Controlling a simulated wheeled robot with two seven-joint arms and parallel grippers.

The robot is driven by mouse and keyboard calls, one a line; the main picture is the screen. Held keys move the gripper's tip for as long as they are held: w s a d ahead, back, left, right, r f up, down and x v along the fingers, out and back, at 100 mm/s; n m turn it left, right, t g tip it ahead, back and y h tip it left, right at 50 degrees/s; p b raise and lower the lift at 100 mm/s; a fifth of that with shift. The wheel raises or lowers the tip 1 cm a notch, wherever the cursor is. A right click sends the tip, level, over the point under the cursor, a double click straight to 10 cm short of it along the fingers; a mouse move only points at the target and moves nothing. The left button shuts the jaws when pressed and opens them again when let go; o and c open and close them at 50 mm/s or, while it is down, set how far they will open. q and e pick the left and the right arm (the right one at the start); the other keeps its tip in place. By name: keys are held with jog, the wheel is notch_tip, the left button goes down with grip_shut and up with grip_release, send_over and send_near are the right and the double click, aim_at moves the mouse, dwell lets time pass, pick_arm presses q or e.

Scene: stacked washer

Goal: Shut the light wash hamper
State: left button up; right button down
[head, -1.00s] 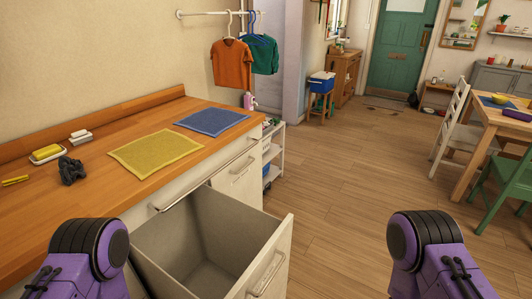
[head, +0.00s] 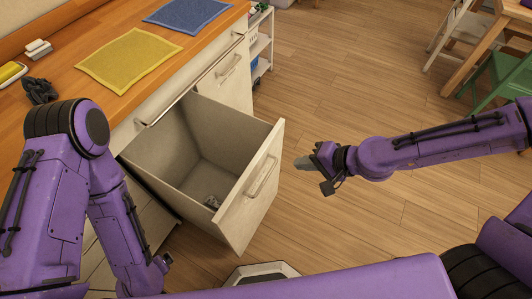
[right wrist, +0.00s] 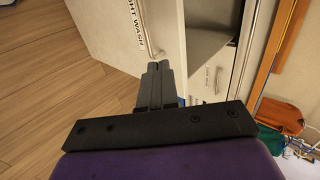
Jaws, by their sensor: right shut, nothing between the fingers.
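The light wash hamper (head: 232,229) is a cream pull-out bin, drawn well out from under the counter, its open top showing a grey inside. Its front has a metal bar handle (head: 262,176). The right wrist view shows part of its label, reading "GHT WASH", on the front panel (right wrist: 110,30). My right gripper (head: 304,163) is shut and empty, out in front of the hamper front, a little to the right of the handle. Its fingers (right wrist: 158,67) appear just below the handle's end in the right wrist view. My left arm hangs at the hamper's left; its fingers cannot be made out.
A small dark grey thing (head: 211,202) shows inside the hamper, unclear. A closed cream front (head: 228,85) is beyond it. The wooden counter (head: 60,62) holds a yellow cloth (head: 128,58) and a blue cloth (head: 188,13).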

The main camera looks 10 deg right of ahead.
jog(key=b, duration=0.2)
send_near(262, 160)
notch_tip(262, 160, down, 3)
jog(key=shift+w+a+f+p, duration=0.15)
jog(key=shift+w+a, duration=0.2)
jog(key=shift+a, duration=0.3)
jog(key=shift+w+a+r+p, duration=0.1)
jog(key=shift+w+a+p, duration=0.1)
jog(key=shift+w+a, duration=0.35)
jog(key=shift+w+a+f+p, duration=0.15)
jog(key=shift+w+a, duration=0.05)
jog(key=shift+a, duration=0.55)
